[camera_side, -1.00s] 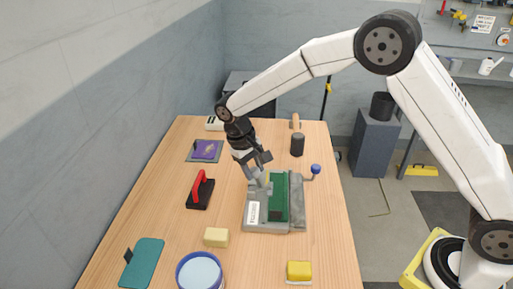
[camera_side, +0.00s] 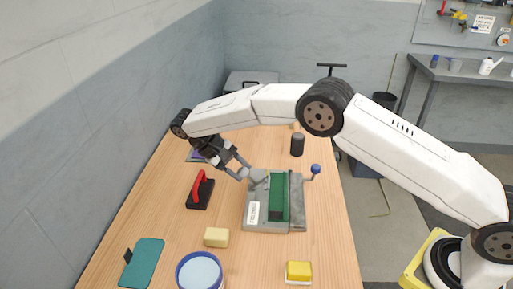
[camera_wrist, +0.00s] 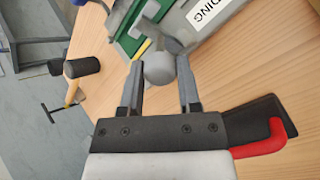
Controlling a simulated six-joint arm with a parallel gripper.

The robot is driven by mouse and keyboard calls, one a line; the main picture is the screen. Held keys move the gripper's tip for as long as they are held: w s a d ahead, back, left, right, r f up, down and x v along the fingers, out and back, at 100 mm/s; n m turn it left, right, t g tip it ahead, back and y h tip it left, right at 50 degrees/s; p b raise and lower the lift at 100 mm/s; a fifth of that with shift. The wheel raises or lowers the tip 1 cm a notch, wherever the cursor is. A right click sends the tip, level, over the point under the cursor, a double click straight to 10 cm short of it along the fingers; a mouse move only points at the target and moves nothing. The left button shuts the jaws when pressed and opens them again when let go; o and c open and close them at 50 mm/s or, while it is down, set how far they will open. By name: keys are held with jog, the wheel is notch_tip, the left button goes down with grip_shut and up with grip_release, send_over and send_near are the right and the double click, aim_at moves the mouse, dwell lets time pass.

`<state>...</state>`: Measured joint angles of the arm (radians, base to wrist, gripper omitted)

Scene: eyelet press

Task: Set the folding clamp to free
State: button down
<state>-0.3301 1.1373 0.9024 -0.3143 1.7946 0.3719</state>
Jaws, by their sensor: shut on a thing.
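The grey machine (camera_side: 262,222) stands on the wooden table, with a green plate (camera_side: 279,198) on top and a white label, whose end reads "DING" in the wrist view (camera_wrist: 207,10). A grey lever arm (camera_side: 257,178) sits at its far left corner. My gripper (camera_side: 241,173) is at the machine's left side, low and tilted. In the wrist view my gripper (camera_wrist: 160,72) has both fingers around a round grey knob (camera_wrist: 159,69) at the end of the lever, shut on it. A yellow strip (camera_wrist: 141,49) shows beside the lever. The lever's pivot is not clear.
A red-handled tool on a black base (camera_side: 201,190) stands close left of my gripper. A blue knob (camera_side: 316,169) sticks out at the machine's right. A yellow block (camera_side: 216,237), a blue tub (camera_side: 200,272) and a yellow sponge (camera_side: 299,271) are in front.

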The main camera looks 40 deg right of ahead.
jog(key=shift+w+a+g+h, duration=0.15)
jog(key=shift+w+g+h, duration=0.1)
jog(key=shift+g+h, duration=0.05)
dwell(0.5)
jog(key=shift+c, duration=1.4)
grip_release()
jog(key=shift+f, duration=0.1)
jog(key=shift+r, duration=1.4)
jog(key=shift+s+r, duration=0.15)
jog(key=shift+r, duration=0.2)
jog(key=s+d+r, duration=0.2)
jog(key=s+r, duration=0.7)
jog(key=s, duration=0.4)
jog(key=shift+s+d+r, duration=0.25)
jog(key=shift+d, duration=0.05)
